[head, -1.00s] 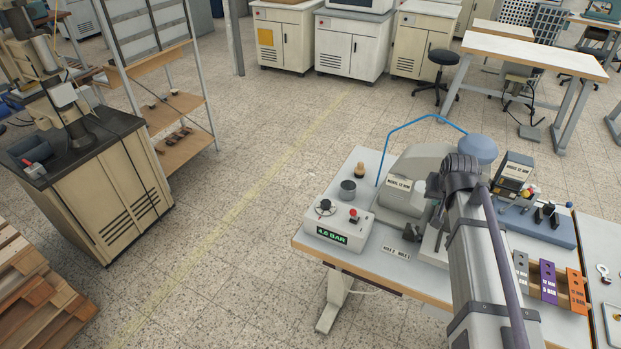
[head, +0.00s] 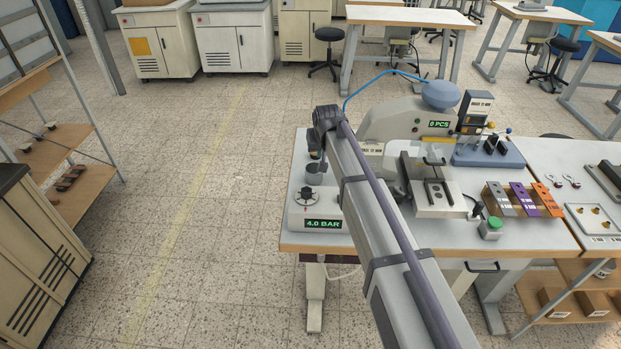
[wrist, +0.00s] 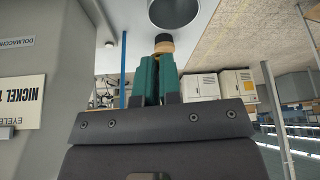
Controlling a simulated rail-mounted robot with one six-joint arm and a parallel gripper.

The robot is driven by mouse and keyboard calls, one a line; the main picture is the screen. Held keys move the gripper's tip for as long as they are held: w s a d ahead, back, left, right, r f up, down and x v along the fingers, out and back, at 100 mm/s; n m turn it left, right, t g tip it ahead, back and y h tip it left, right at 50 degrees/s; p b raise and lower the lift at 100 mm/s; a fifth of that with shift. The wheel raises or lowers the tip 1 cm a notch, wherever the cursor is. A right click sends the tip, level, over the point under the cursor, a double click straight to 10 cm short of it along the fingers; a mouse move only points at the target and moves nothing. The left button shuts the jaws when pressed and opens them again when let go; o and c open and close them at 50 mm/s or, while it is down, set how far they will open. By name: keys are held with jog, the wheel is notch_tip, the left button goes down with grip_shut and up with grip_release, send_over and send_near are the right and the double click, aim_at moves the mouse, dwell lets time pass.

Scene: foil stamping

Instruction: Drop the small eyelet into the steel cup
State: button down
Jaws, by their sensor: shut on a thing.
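The steel cup (head: 314,174) stands on the bench behind the white pressure box, at the bench's left end. In the wrist view the open-mouthed cup (wrist: 175,10) shows at the top edge, partly cut off. My gripper (head: 314,154) hangs just above the cup. In the wrist view my gripper's green fingers (wrist: 159,62) are close together, with the cup past their tips.
The eyelet press (head: 400,125) stands right of my arm. The pressure box (head: 318,210) with a black knob is in front of the cup. Grey, purple and orange blocks (head: 523,199) and a green button (head: 494,223) lie farther right. Open floor lies left of the bench.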

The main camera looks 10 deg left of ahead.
jog(key=b, duration=0.4)
send_over(320, 182)
jog(key=f, duration=0.3)
jog(key=w+f, duration=0.1)
jog(key=f, duration=0.1)
jog(key=shift+f, duration=0.15)
jog(key=shift+s, duration=0.1)
jog(key=c, duration=1.2)
grip_release()
jog(key=shift+r, duration=0.2)
jog(key=p+v, duration=0.9)
jog(key=v, duration=0.1)
jog(key=shift+s+r+p, duration=0.15)
jog(key=shift+r+p, duration=0.1)
jog(key=shift+p, duration=0.1)
